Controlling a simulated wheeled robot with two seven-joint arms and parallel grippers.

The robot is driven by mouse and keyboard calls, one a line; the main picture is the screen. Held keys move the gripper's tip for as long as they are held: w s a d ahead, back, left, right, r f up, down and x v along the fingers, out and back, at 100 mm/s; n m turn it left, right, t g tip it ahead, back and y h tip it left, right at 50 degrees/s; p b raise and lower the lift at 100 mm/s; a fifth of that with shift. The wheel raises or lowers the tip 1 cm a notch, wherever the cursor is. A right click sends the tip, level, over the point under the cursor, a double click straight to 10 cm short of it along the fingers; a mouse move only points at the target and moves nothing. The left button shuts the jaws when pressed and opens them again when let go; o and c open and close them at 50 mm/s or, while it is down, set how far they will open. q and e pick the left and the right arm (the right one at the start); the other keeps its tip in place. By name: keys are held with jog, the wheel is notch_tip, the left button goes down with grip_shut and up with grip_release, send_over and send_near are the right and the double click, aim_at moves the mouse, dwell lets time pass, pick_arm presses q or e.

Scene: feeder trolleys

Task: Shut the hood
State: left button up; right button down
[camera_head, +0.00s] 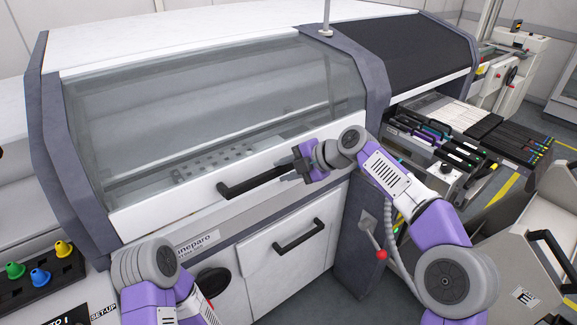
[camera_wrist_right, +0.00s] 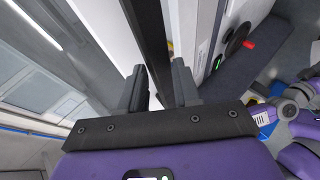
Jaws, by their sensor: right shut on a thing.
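The hood (camera_head: 160,193) of the machine has a wide clear window and a white lower frame with a black bar handle (camera_head: 238,187). It is down low, with its lower edge close above the front panel; I cannot tell whether a small gap is left. My right gripper (camera_head: 288,173) is at the right end of the handle and shut on it. In the right wrist view, the handle (camera_wrist_right: 147,32) runs between the two fingers of my right gripper (camera_wrist_right: 160,85). My left arm shows at the bottom of the head view, but its gripper is out of view.
Below the hood is a white door with a black handle (camera_head: 299,234). A red-knobbed lever (camera_head: 381,254) sticks out to its right. Feeders (camera_head: 445,150) fill the bay at right, beside a grey trolley (camera_head: 535,235). Coloured knobs (camera_head: 40,277) stand at lower left.

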jog(key=shift+d+f, duration=0.1)
jog(key=shift+f, duration=0.7)
jog(key=c, duration=1.2)
grip_release()
jog(key=o, duration=0.3)
jog(key=shift+s+d+r, duration=0.15)
jog(key=shift+d+r, duration=0.05)
jog(key=shift+d, duration=0.05)
jog(key=shift+a+r, duration=0.1)
jog(key=shift+a, duration=0.1)
jog(key=shift+p+v, duration=0.6)
jog(key=shift+v, duration=3.2)
